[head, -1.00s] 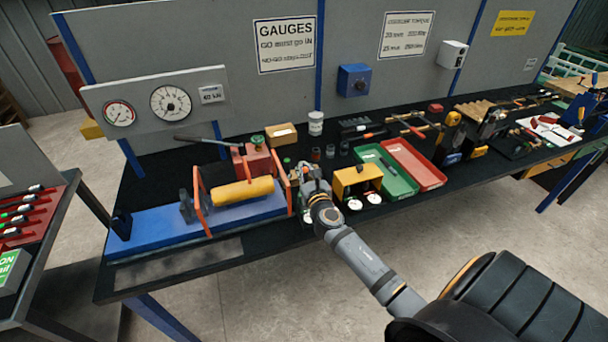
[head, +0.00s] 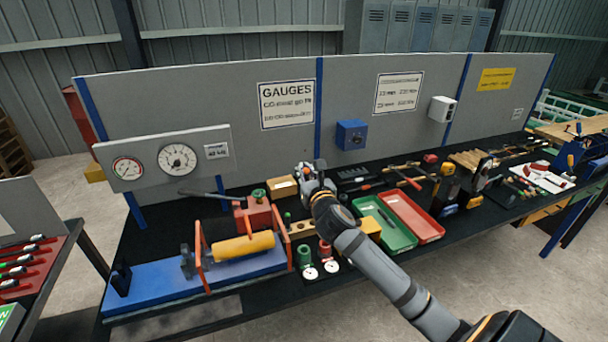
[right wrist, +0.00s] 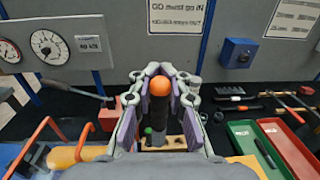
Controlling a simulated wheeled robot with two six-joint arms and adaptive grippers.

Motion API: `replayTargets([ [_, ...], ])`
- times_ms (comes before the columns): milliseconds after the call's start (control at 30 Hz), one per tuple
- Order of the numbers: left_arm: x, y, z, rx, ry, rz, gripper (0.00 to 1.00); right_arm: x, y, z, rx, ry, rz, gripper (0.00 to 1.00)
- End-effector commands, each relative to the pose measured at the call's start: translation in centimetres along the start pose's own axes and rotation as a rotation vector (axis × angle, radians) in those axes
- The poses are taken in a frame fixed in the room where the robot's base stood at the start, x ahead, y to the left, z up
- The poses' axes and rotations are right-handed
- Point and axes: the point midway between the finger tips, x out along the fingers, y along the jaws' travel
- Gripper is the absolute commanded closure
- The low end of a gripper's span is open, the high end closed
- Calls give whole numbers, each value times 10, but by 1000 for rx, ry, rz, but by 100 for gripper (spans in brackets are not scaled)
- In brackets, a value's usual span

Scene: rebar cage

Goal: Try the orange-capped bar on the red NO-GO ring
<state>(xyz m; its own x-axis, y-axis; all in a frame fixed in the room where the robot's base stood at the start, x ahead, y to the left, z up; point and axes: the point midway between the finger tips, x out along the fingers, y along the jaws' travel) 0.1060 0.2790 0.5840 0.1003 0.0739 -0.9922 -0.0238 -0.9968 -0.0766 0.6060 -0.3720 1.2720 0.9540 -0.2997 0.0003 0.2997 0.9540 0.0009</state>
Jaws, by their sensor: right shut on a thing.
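My right gripper (head: 312,172) is raised above the back of the bench. In the right wrist view the right gripper (right wrist: 158,88) is shut on a dark upright bar (right wrist: 158,118) with an orange cap (right wrist: 158,87). The bar's lower end is hard to make out there; a tan block (right wrist: 172,143) shows behind it. A red fitting (head: 324,248) with a white round face stands near the bench's front edge, beside a green one (head: 305,254). It looks like the NO-GO ring, but its opening is too small to make out. My left gripper is not in view.
A yellow roller (head: 243,247) on a blue base lies to the left. A yellow box (head: 370,226) is partly behind my right arm. A green tray (head: 385,225) and a red tray (head: 413,217) lie to the right. A cardboard box (head: 283,187) stands near the back panel.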

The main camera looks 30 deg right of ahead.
Motion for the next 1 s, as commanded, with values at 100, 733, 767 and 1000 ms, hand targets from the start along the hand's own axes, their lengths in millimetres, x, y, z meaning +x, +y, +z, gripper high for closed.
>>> replayTargets([
  [100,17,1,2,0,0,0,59,6,-19,-45,-5,12,-11,100],
  [733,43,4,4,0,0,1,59,14,-76,-146,-1,52,12,100],
  [767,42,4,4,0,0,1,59,14,-76,-146,-2,52,12,100],
  [1000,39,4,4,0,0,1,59,13,-76,-147,-1,54,13,100],
])
